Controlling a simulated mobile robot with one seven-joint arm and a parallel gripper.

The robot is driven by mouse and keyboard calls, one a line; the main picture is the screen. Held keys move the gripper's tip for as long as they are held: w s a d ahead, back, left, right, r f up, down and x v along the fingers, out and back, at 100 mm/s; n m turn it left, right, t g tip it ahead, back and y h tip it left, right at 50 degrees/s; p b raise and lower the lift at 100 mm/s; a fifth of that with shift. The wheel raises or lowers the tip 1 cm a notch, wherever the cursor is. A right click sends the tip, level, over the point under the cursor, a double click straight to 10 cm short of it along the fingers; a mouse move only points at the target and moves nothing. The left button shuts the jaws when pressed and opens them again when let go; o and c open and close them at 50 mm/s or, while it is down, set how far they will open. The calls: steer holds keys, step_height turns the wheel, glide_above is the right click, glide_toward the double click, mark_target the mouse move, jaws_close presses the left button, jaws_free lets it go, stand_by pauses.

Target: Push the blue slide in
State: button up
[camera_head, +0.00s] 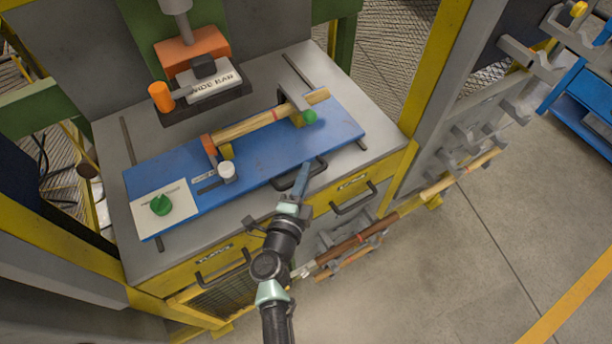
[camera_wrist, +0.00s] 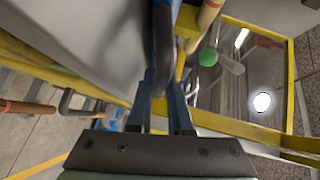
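The blue slide (camera_head: 262,164) is a flat blue plate lying on the grey bed of the press. A black bar handle (camera_head: 316,172) is on its front edge. A turned wooden piece (camera_head: 250,126) lies across the slide on orange and yellow rests. My gripper (camera_head: 302,172) is at the handle, its narrow blue-grey fingers pointing at the slide. In the wrist view the dark handle bar (camera_wrist: 163,45) runs at the fingertips (camera_wrist: 163,80), overlapping them. Whether the fingers grip it, only touch it or sit just apart from it, I cannot tell.
A press head (camera_head: 205,82) hangs above the slide's back, with an orange knob (camera_head: 161,96). The slide carries a green knob (camera_head: 161,205) and a white knob (camera_head: 227,171). Yellow drawers (camera_head: 352,188) are below. A yellow post (camera_head: 436,75) and a peg rack (camera_head: 470,130) stand right.

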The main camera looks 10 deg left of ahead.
steer(key=o, duration=0.4)
steer(key=shift+s, duration=0.1)
steer(key=shift+f, duration=0.1)
